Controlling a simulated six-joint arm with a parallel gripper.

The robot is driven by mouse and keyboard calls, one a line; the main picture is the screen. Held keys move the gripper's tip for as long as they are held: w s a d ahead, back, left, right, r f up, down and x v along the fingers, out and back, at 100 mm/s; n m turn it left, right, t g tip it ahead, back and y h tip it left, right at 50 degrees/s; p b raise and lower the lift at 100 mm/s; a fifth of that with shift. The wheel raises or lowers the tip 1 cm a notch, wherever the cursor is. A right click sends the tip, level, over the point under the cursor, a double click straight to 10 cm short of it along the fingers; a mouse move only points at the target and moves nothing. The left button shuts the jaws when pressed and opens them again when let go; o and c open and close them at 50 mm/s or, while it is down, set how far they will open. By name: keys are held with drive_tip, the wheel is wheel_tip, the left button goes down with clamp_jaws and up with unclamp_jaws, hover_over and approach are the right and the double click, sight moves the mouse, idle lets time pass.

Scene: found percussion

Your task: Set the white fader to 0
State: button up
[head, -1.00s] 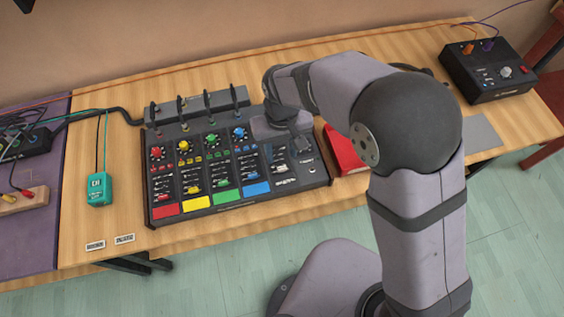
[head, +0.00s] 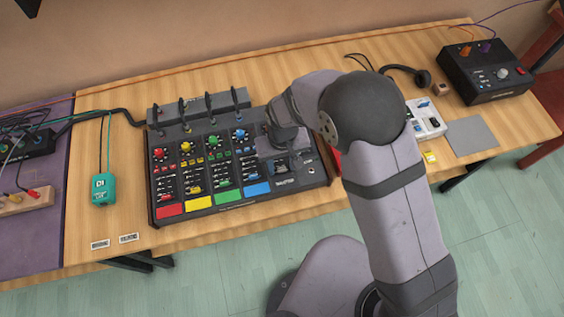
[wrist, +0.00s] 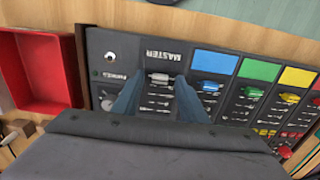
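The white fader (wrist: 160,78) is a pale cap on the MASTER section of the black mixer (head: 166,195), and it shows in the wrist view just below the MASTER label. My gripper (wrist: 158,84) is open, with one blue-grey finger on each side of the fader's column. The cap shows in the gap between the fingertips. I cannot tell whether either finger touches it. In the head view my gripper (head: 284,150) is over the right end of the mixer and hides the fader. The gripper body covers the lower part of the wrist view.
Blue (wrist: 215,62), green (wrist: 259,70) and yellow (wrist: 298,77) pads with their faders lie beside the MASTER section. A red tray (wrist: 40,72) stands on its other side.

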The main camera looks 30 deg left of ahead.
drive_tip(key=shift+f, duration=0.1)
clamp_jaws()
drive_tip(key=shift+w+a+f+b, duration=0.1)
drive_tip(key=shift+w+a+b, duration=0.8)
drive_tip(key=shift+w+a, duration=1)
unclamp_jaws()
drive_tip(key=shift+r, duration=0.25)
wheel_tip(320, 180, up, 7)
drive_tip(key=b, duration=0.2)
drive_tip(key=shift+b, duration=0.35)
